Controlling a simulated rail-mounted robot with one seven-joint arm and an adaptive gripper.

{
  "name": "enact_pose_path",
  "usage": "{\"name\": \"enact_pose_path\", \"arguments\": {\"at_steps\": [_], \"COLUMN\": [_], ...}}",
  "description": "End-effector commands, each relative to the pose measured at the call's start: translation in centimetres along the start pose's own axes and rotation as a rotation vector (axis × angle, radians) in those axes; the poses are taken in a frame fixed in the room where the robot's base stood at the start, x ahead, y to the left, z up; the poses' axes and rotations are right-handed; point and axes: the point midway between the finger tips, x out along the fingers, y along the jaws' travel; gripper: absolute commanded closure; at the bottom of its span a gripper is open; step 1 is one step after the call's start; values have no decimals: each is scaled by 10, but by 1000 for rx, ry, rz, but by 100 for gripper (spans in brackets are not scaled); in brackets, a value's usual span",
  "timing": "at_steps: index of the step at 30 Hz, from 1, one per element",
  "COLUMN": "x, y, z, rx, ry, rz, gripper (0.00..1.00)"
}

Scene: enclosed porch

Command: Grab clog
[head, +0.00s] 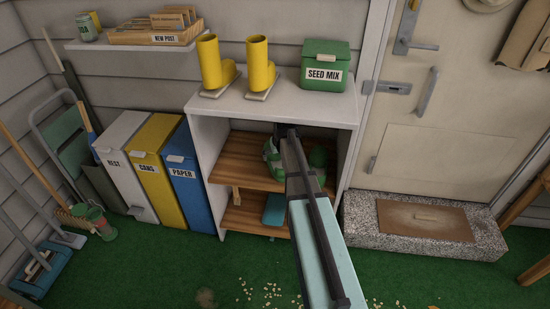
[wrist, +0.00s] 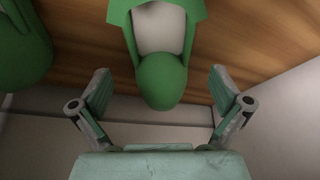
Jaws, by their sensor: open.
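A pair of green clogs sits on the upper wooden shelf of the white cabinet. In the head view the left clog (head: 272,160) shows beside my arm, and part of the right clog (head: 318,157) shows on the arm's other side. In the wrist view one clog (wrist: 163,80) points its rounded green toe between my open fingers, its pale inside showing above. The other clog (wrist: 22,45) is partly in view at the left edge. My gripper (wrist: 160,95) is open, one finger on each side of the toe, with gaps visible. My arm hides the gripper in the head view.
The cabinet (head: 215,150) has side walls close around the shelf. Yellow boots (head: 262,70) and a green seed box (head: 324,68) stand on top. A blue item (head: 275,210) lies on the lower shelf. Bins (head: 188,180) stand to the left, a stone step (head: 365,225) to the right.

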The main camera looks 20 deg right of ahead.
Motion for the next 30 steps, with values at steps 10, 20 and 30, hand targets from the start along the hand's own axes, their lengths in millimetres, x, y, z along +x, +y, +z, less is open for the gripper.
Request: {"name": "enact_pose_path", "arguments": {"at_steps": [10,20,30], "x": [10,56,58], "y": [0,0,0], "z": [-24,-22,-21], "rx": [-1,-1,-1], "ry": [0,0,1], "rz": [0,0,0], "gripper": [0,0,21]}}
